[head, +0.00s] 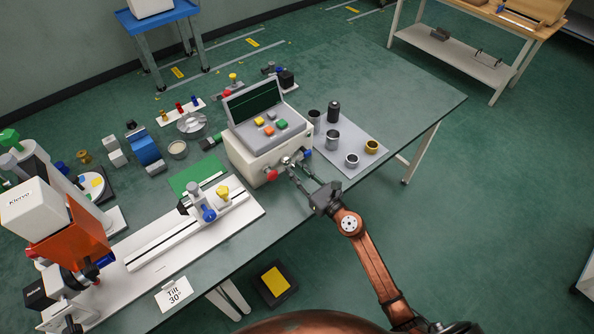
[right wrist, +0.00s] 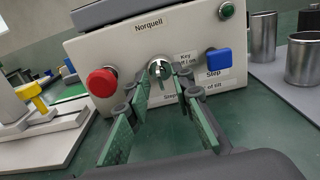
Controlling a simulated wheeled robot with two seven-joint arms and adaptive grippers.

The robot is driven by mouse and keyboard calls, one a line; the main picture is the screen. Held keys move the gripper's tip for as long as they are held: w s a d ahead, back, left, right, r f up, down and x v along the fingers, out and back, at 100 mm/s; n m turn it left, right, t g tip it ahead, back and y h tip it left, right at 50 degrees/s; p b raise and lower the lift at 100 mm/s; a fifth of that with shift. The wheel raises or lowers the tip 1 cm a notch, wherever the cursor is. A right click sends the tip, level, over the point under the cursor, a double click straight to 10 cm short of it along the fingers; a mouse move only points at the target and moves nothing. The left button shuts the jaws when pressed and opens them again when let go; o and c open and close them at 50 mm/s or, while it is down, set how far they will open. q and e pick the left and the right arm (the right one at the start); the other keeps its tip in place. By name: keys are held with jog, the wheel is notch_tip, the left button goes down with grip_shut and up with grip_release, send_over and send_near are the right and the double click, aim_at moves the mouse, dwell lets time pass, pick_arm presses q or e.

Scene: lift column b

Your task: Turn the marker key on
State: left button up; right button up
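The marker is a cream box (head: 246,154) labelled Norquell, with a grey sloped top of coloured buttons and a raised dark screen. Its key (right wrist: 160,72) is a small silver piece in a round silver switch on the front face, beside a "Key off / on" label (right wrist: 186,58). My right gripper (head: 291,168) is at this face. In the right wrist view its green-padded fingers (right wrist: 156,82) are apart, with the tips on either side of the key, just in front of it. I cannot tell whether they touch it. My left gripper is not in view.
A red mushroom button (right wrist: 102,82) is left of the key and a blue button (right wrist: 217,62) right of it, both close to the fingers. A grey mat (head: 350,133) with metal cups lies to the right. A white slide fixture (head: 160,250) stands left.

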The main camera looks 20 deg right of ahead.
jog(key=shift+c, duration=0.7)
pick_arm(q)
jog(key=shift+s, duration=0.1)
pick_arm(e)
grip_shut()
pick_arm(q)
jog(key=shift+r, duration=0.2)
pick_arm(e)
jog(key=shift+r, duration=0.1)
jog(key=shift+m+p, duration=0.7)
jog(key=shift+m, duration=0.3)
jog(key=m+p, duration=0.1)
jog(key=m, duration=0.1)
jog(key=shift+d+m, duration=0.1)
jog(key=shift+m, duration=0.3)
jog(key=m+p, duration=0.2)
jog(key=m, duration=0.2)
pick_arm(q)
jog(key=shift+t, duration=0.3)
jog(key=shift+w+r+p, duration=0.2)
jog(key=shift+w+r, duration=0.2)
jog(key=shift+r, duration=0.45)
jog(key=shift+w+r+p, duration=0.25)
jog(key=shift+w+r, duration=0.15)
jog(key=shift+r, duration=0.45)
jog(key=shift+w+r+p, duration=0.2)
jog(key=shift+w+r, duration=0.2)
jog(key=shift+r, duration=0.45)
pick_arm(e)
jog(key=shift+m, duration=1.6)
